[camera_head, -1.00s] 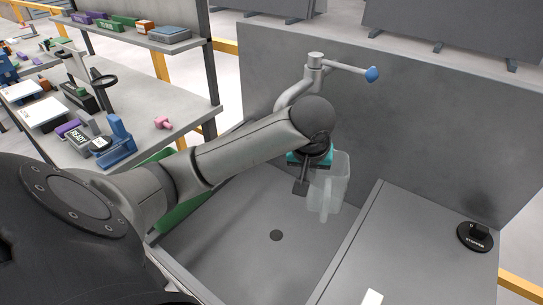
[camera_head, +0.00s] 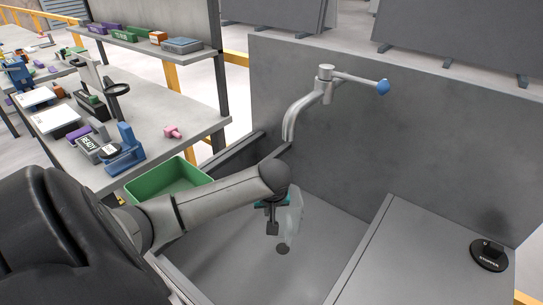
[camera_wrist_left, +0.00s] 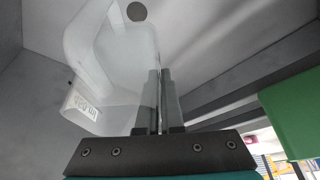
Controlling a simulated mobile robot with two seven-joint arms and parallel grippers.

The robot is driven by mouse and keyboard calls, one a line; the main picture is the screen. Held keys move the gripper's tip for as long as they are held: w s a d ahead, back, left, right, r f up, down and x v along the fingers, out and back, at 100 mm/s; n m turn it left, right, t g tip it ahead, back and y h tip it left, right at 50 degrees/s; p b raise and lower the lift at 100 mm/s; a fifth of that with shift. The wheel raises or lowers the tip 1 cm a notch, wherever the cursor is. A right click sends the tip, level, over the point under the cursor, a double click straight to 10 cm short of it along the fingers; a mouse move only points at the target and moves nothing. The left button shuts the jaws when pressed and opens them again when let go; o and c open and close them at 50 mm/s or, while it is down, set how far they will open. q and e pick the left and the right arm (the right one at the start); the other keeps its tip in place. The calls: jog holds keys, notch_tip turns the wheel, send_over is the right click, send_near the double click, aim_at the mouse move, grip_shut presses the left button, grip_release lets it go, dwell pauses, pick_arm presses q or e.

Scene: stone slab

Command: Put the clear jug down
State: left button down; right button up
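The clear jug (camera_head: 294,217) is in the head view, inside the sink basin, partly hidden behind my left gripper. My left gripper (camera_head: 272,222) is over the basin, beside the jug. In the left wrist view, the see-through jug (camera_wrist_left: 105,50) fills the upper left, with a label bearing small writing on it. The two fingers of my left gripper (camera_wrist_left: 160,100) are close together with the jug's wall between them. I cannot tell whether the jug touches the basin floor. My right gripper is not in view.
The sink basin (camera_head: 225,262) has a dark drain (camera_head: 283,248) near the jug. A faucet (camera_head: 322,85) with a blue-ended lever stands behind. A flat slab (camera_head: 420,255) lies to the right, with a black stopper (camera_head: 489,254). A green bin (camera_head: 170,180) is at the left.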

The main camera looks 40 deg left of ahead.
aim_at(286, 219)
pick_arm(q)
notch_tip(286, 219, down, 8)
jog(key=shift+r+b, duration=0.2)
jog(key=shift+b, duration=0.8)
notch_tip(286, 219, down, 4)
jog(key=shift+f+b, duration=0.1)
jog(key=shift+b, duration=0.75)
jog(key=shift+f, duration=0.15)
jog(key=c, duration=1.1)
grip_release()
jog(key=p+v, duration=0.4)
jog(key=v, duration=0.8)
jog(key=shift+r+p, duration=0.2)
jog(key=shift+p, duration=0.2)
